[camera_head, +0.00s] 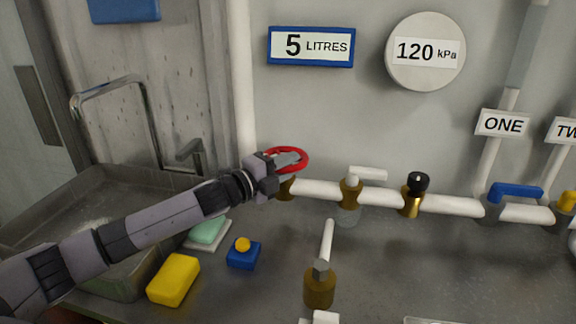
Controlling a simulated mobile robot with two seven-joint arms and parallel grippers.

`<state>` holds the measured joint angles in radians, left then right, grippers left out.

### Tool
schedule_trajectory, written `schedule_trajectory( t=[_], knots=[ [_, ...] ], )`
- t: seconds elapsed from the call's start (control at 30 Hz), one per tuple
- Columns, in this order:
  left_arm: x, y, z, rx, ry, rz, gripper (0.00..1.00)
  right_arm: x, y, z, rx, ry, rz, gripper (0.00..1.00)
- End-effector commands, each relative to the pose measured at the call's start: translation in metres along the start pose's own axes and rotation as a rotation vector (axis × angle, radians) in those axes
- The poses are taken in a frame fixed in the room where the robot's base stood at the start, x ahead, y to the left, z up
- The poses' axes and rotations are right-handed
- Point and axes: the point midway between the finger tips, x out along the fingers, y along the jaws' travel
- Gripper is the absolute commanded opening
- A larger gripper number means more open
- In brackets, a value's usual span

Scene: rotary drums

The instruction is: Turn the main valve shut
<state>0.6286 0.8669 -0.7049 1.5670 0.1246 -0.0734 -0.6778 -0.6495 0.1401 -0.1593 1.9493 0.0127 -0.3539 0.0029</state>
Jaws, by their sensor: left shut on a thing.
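A red ring-shaped valve handwheel (303,157) sits on a brass valve body (287,187) at the left end of the white horizontal pipe (320,190). My left gripper (288,160) is shut on the red handwheel, with its fingers across the wheel's ring. The gripper hides the wheel's left part and some of the valve body. My right gripper is not in view.
Along the pipe stand a white-handled valve (350,192), a black-knobbed valve (413,195) and a blue-handled valve (515,191). A sink (30,205) with a tap is at left. A yellow sponge (173,280) and a blue block (243,257) lie on the counter.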

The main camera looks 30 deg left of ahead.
Motion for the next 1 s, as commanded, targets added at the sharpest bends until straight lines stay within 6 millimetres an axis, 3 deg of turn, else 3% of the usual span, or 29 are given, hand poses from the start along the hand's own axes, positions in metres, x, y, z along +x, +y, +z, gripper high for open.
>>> schedule_trajectory(
  t=[0.57,1.0],
  knots=[
    [-0.008,0.000,0.009,0.004,0.330,0.001,0.00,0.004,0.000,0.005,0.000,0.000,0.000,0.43],
    [-0.013,0.003,0.014,0.001,0.573,0.002,0.00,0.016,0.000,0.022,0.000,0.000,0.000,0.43]
  ],
)
